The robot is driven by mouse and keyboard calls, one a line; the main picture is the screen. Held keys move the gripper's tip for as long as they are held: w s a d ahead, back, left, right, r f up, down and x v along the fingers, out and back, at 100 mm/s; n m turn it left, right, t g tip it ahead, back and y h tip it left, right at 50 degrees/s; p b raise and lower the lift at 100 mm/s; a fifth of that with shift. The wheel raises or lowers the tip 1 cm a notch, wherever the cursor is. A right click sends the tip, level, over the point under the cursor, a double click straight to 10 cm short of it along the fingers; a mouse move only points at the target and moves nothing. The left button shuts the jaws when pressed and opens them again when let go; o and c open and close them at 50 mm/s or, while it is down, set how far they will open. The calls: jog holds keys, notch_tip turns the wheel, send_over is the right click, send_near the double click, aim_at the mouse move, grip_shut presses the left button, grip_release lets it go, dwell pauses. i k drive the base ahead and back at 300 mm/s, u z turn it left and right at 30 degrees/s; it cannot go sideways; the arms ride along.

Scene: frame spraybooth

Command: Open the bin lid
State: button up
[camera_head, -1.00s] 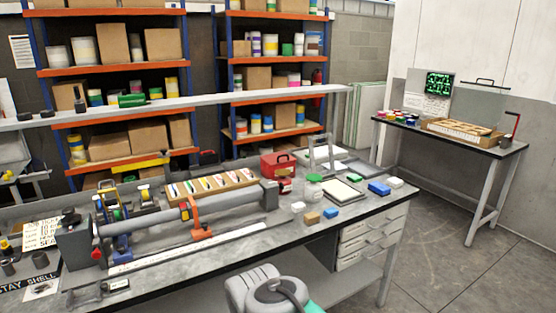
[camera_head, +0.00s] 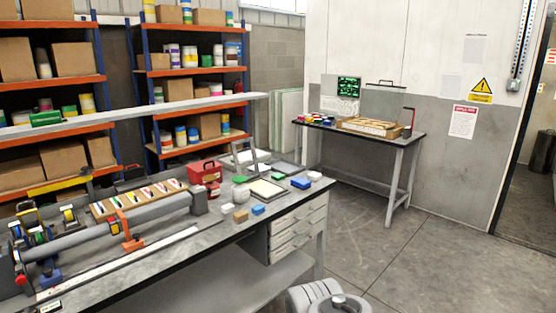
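I cannot make out a bin with a lid for certain in this view. A dark upright shape (camera_head: 541,152) stands at the far right edge, inside the doorway, partly cut off; I cannot tell what it is. My gripper is not visible. A grey rounded part of my own arm shows at the bottom edge, right of the middle.
A long workbench (camera_head: 165,275) with drawers (camera_head: 297,233) fills the left front; a red box (camera_head: 205,172) stands on it. A smaller table (camera_head: 365,133) stands against the back wall. Orange-and-blue shelving (camera_head: 195,147) is behind. Bare floor (camera_head: 430,265) lies at right.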

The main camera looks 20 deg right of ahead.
aim_at(204, 162)
jog(key=z, duration=1)
jog(key=i, duration=2.15)
jog(key=u, duration=0.75)
